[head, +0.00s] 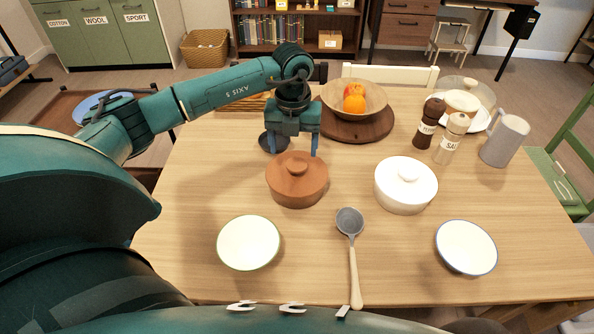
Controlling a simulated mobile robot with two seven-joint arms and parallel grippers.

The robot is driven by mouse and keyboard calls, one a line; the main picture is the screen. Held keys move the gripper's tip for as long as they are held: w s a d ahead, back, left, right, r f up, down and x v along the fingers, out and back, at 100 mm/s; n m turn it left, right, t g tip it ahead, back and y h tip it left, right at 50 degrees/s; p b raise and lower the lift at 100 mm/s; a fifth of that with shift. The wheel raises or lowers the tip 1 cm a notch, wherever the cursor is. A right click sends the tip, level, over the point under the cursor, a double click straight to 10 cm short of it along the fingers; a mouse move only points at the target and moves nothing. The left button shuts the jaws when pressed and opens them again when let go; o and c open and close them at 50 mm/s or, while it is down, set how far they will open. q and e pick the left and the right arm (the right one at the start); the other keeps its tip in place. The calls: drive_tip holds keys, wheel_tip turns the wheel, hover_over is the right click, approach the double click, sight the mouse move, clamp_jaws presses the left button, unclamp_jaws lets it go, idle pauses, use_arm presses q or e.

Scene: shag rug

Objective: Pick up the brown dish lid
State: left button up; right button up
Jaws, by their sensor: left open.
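The brown dish lid (298,170) is terracotta coloured with a round knob on top. It sits on a matching brown dish (296,196) near the middle of the table. My left gripper (293,150) points down with its fingers spread, just above and behind the knob. It is open and holds nothing. I cannot tell exactly how high the fingertips are above the lid. My right gripper does not show.
A white lidded dish (406,187) stands right of the brown one. A ladle (352,262) and two bowls, one left (248,242) and one right (466,247), lie in front.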

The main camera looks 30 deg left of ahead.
sight(297, 164)
use_arm(q)
drive_tip(key=shift+w+d+f+p, duration=0.1)
drive_tip(key=shift+w+f+p, duration=0.1)
drive_tip(key=shift+f, duration=1.2)
drive_tip(key=shift+w+d+f+p, duration=0.1)
drive_tip(key=shift+w+f+p, duration=0.1)
drive_tip(key=shift+f, duration=1.15)
drive_tip(key=shift+c, duration=0.3)
drive_tip(key=c, duration=1.1)
drive_tip(key=shift+r, duration=0.1)
